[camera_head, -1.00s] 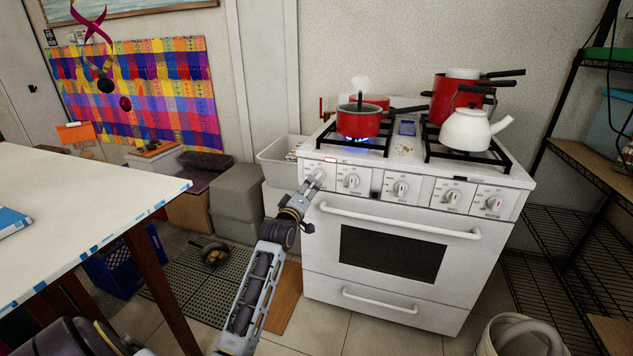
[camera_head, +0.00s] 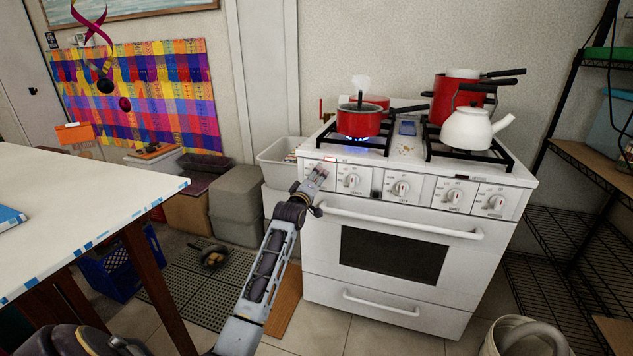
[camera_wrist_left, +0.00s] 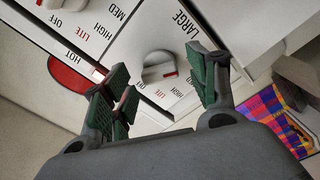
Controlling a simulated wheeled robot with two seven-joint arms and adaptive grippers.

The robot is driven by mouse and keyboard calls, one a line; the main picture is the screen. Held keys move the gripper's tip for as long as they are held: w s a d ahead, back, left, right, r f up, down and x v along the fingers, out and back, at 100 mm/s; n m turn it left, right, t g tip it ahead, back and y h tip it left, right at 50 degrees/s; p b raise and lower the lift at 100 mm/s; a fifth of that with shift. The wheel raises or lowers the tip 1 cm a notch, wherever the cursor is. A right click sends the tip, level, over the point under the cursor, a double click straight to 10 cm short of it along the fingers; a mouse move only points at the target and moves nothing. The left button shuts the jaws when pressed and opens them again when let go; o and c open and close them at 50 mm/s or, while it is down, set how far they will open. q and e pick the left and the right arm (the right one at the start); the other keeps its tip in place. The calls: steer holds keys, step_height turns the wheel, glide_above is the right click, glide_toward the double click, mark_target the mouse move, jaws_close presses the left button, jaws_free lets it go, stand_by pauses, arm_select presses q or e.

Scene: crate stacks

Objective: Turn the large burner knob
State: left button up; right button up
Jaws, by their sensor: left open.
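The white stove (camera_head: 385,250) stands against the back wall with a row of knobs on its front panel. In the left wrist view, a light round knob (camera_wrist_left: 160,70) with a red mark sits under the word LARGE. My left gripper (camera_head: 320,172) is at the left end of the knob panel and hides that part of it in the head view. In the wrist view the gripper (camera_wrist_left: 165,88) is open, with one finger on each side of the knob in the picture; contact cannot be told. My right gripper is not in view.
A red pot (camera_head: 359,122) stands over a blue flame on the left burner. A white kettle (camera_head: 470,130) and more red pots (camera_head: 455,95) are on the right. The oven handle (camera_head: 400,222) sticks out below the knobs. A white table (camera_head: 70,210) is at left.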

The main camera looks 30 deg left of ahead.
arm_select(q)
steer(key=shift+w+a, duration=0.1)
steer(key=shift+w, duration=0.4)
steer(key=shift+c, duration=0.3)
steer(key=c, duration=1)
